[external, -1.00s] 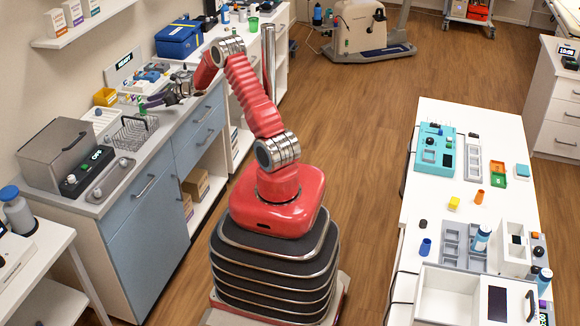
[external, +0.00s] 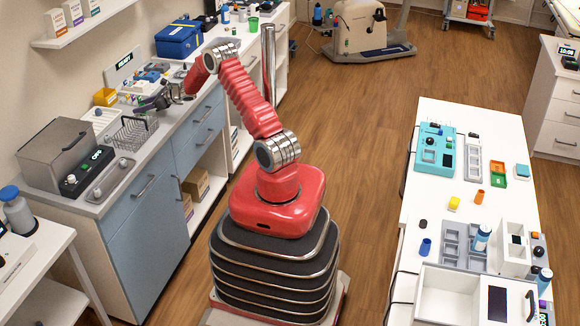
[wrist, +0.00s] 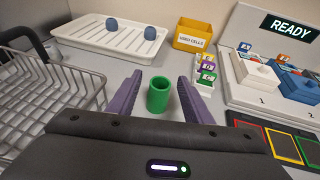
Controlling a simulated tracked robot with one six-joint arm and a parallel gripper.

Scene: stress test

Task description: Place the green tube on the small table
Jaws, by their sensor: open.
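The green tube (wrist: 158,95) stands upright on the grey counter in the wrist view, with its open top showing. My gripper (wrist: 160,84) is open, with one purple finger on each side of the tube and visible gaps between. In the external view my gripper (external: 137,106) is low over the counter beside the wire basket, and I cannot make out the tube there. A small white table (external: 50,262) stands at the lower left, partly cut off by the frame.
A wire basket (wrist: 45,95) is close on the left. A white tray (wrist: 112,42) with two blue pieces and a yellow bin (wrist: 195,38) lie behind. Several small coloured items and a READY panel (wrist: 290,27) are on the right. A long white table (external: 430,190) stands across the floor.

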